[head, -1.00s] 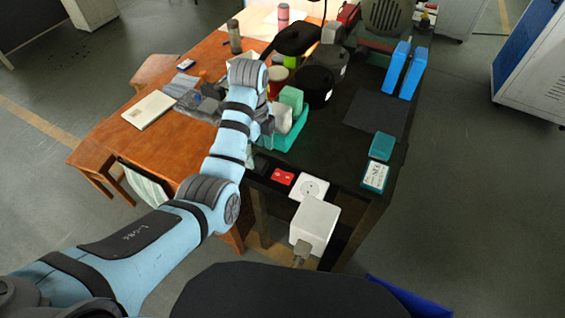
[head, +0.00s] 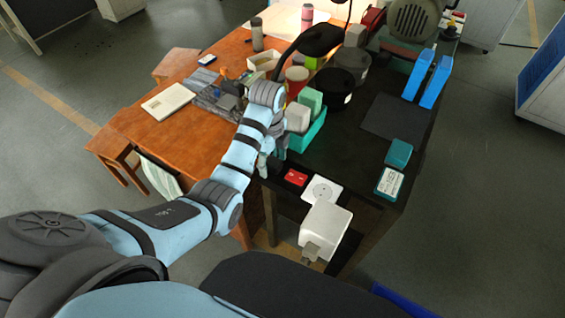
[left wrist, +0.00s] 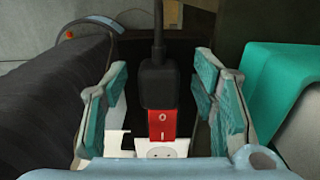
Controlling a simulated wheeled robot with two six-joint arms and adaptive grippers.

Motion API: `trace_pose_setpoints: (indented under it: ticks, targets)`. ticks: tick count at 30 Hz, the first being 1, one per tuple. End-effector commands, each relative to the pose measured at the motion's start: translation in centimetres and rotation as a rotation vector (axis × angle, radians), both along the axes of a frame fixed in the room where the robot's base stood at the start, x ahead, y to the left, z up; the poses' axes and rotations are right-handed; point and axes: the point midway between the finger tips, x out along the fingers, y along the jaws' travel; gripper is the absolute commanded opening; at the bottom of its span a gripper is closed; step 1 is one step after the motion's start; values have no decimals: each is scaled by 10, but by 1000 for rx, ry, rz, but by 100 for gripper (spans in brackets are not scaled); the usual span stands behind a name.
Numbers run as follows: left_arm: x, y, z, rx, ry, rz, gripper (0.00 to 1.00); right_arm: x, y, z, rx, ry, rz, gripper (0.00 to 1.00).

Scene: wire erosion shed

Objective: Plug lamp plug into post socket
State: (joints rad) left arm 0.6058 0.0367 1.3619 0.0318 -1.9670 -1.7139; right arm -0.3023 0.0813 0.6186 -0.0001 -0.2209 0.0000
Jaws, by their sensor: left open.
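The black lamp plug (left wrist: 158,86), with its cord running up and away, sits between the two fingers of my left gripper in the left wrist view. The fingers are apart, with a gap on each side of the plug. In the head view my left gripper (head: 271,163) points down at the desk's near dark edge and hides most of the plug. The white post socket (head: 322,190), a square plate with a round face, is just to the right. It is partly visible low in the left wrist view (left wrist: 163,151). My right gripper is out of view.
A red switch (head: 295,177) lies between plug and socket. A white box (head: 327,229) is below the socket. A teal tray (head: 308,140) with blocks stands close to the gripper's right. The dark lamp (head: 318,40) and a black mat (head: 395,117) are farther back.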

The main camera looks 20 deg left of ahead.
Motion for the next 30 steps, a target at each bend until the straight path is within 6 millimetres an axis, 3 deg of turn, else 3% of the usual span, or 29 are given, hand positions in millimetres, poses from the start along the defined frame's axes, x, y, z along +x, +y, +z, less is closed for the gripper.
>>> trace_pose_setpoints:
  ticks: [7, 16, 30]
  targets:
    - [1, -2, 0, -1, 0, -4, 53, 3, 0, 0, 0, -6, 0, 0]
    - [1, -3, 0, -1, 0, -5, 5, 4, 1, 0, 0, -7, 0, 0]
    - [4, -9, 5, -3, 0, -17, 5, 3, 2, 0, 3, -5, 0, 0]
